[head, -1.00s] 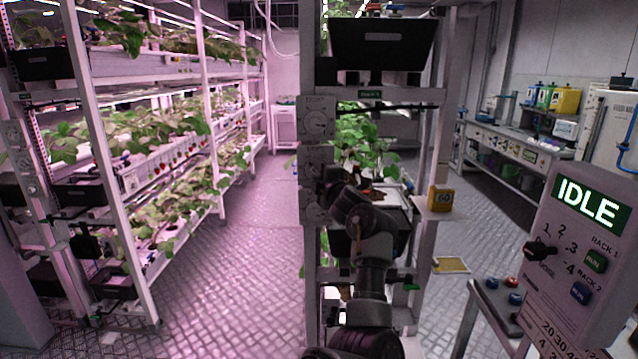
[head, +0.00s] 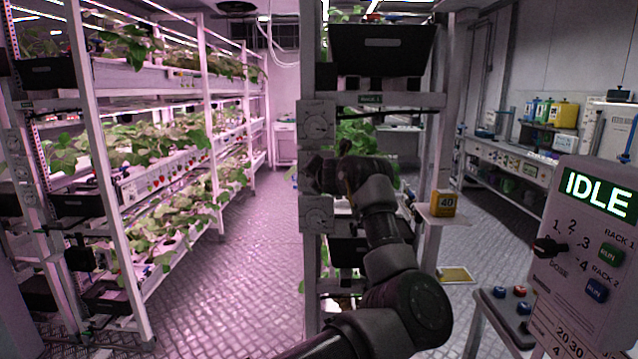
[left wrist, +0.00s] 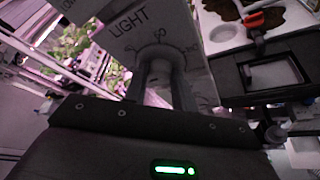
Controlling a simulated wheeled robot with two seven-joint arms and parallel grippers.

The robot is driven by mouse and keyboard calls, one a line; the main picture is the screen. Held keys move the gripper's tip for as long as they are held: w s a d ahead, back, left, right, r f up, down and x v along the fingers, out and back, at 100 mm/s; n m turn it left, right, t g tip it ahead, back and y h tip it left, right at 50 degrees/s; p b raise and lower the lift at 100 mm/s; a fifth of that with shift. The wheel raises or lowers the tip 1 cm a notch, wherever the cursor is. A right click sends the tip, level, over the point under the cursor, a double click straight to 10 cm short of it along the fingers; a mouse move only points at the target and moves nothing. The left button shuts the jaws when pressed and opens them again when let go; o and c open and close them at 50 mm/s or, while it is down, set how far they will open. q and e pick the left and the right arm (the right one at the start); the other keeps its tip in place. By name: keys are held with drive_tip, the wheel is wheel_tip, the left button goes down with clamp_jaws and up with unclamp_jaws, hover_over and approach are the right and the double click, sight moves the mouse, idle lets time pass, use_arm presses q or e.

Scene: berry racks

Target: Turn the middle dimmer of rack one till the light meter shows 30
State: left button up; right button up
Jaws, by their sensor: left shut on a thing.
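Rack one (head: 371,98) stands in the centre, with dimmer boxes one above another on its front post. My left gripper (head: 316,174) is at the middle dimmer and hides most of it in the head view. In the left wrist view the middle dimmer's round knob (left wrist: 161,54) sits on a plate marked LIGHT. My left gripper's fingers (left wrist: 160,80) are shut on this knob. The top dimmer (head: 317,122) and bottom dimmer (head: 318,214) show above and below. The yellow light meter (head: 443,203) stands on a small shelf right of the rack and reads 40. My right gripper is not in view.
A control panel (head: 590,240) showing IDLE stands at the right, beside a small table (head: 505,318) with coloured buttons. Another plant rack (head: 150,190) fills the left. The aisle floor (head: 235,240) between the racks is clear.

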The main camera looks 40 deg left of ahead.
use_arm(q)
drive_tip(key=n+h+b, duration=0.1)
drive_tip(key=n+h, duration=0.1)
drive_tip(key=n, duration=0.1)
drive_tip(key=shift+s+a+t+b, duration=0.15)
drive_tip(key=shift+t+b, duration=0.25)
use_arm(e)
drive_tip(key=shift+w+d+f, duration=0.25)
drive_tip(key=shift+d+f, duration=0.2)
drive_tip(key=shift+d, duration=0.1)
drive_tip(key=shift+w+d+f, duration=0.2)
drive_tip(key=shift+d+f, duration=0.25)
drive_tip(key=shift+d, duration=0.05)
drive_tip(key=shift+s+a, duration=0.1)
use_arm(q)
drive_tip(key=o, duration=1)
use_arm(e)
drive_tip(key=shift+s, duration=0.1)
use_arm(q)
drive_tip(key=shift+r, duration=0.1)
